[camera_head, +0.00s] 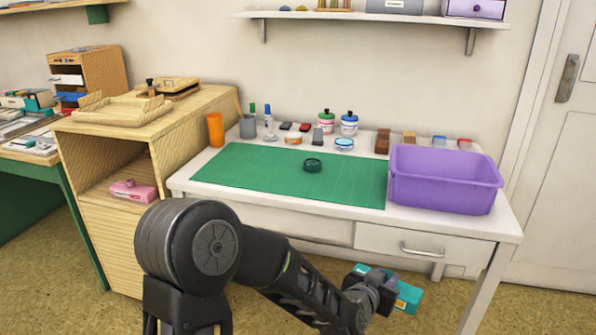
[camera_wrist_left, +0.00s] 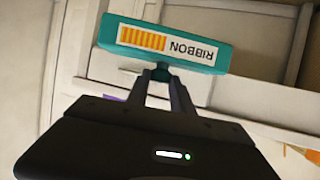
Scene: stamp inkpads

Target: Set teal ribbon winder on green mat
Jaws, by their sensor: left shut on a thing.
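The teal ribbon winder (camera_head: 408,297) is held by my left gripper (camera_head: 376,282), low in front of the table and below its top. In the left wrist view the teal ribbon winder (camera_wrist_left: 178,48) shows a "RIBBON" label with orange stripes, and my left gripper (camera_wrist_left: 161,76) is shut on it. The green mat (camera_head: 250,178) lies flat on the white table, behind and to the left of the gripper. A small dark green round thing (camera_head: 312,165) sits on the mat. My right gripper is in neither view.
A purple bin (camera_head: 445,182) stands at the table's right, beside the mat. Bottles (camera_head: 349,124), ink pads and small blocks line the back. An orange cup (camera_head: 215,130) stands back left. The drawer front (camera_head: 425,246) is near the gripper. Most of the mat is clear.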

